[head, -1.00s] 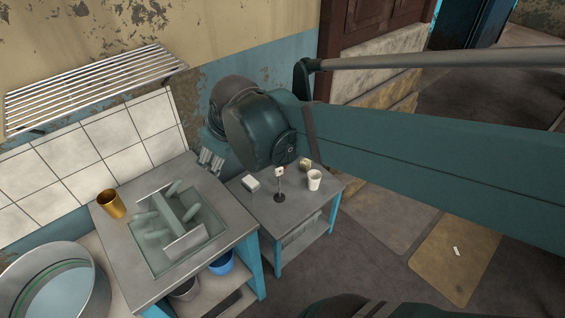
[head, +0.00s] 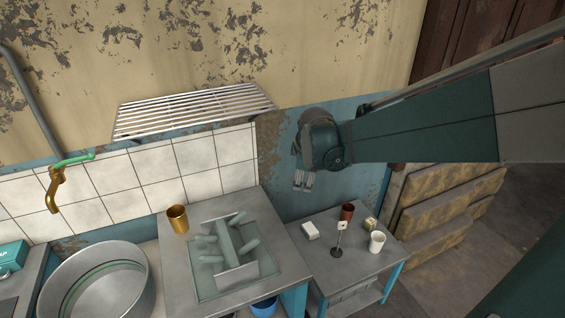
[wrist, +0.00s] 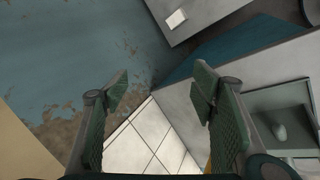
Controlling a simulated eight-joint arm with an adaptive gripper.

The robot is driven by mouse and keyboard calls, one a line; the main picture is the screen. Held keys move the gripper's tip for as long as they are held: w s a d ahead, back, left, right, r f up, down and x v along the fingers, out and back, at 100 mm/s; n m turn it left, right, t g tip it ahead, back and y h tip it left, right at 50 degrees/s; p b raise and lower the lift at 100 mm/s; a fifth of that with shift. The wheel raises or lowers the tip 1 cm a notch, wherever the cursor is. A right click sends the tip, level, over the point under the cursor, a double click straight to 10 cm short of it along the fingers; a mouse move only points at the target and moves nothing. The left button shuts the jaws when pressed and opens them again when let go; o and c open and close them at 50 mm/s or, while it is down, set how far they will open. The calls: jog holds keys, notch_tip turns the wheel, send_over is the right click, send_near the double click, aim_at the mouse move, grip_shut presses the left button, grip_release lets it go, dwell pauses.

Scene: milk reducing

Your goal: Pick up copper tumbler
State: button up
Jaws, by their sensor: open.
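A reddish-brown, copper-coloured tumbler (head: 347,212) stands upright at the back of the low side table. A shiny gold-coloured tumbler (head: 178,219) stands upright at the back left of the metal counter. My gripper (head: 303,181) is in the air near the wall, above and between the counter and the side table, left of the reddish-brown tumbler and apart from both tumblers. In the wrist view my gripper (wrist: 160,92) has its two green-padded fingers wide apart with nothing between them. The reddish-brown tumbler cannot be made out in the wrist view.
The side table (head: 362,264) also holds a white block (head: 310,230), a thin stand (head: 337,240), a small yellowish cube (head: 371,223) and a white cup (head: 377,242). A basin with several bottle-like things (head: 235,240) is set in the counter. A slatted rack (head: 195,108) juts from the wall.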

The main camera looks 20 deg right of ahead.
jog(key=w+d+f+n, duration=0.4)
jog(key=w+d+f, duration=0.3)
jog(key=d+f, duration=0.15)
jog(key=n+g+h+b, duration=0.2)
jog(key=n+g+b, duration=0.1)
jog(key=n, duration=0.6)
send_near(347, 210)
jog(key=s+a+r, duration=0.1)
jog(key=s, duration=0.1)
jog(key=shift+w+f, duration=0.1)
jog(key=shift+f, duration=0.15)
jog(key=shift+x, duration=1.25)
jog(key=shift+b+x, duration=1.15)
jog(key=shift+x, duration=1.45)
jog(key=shift+c, duration=0.6)
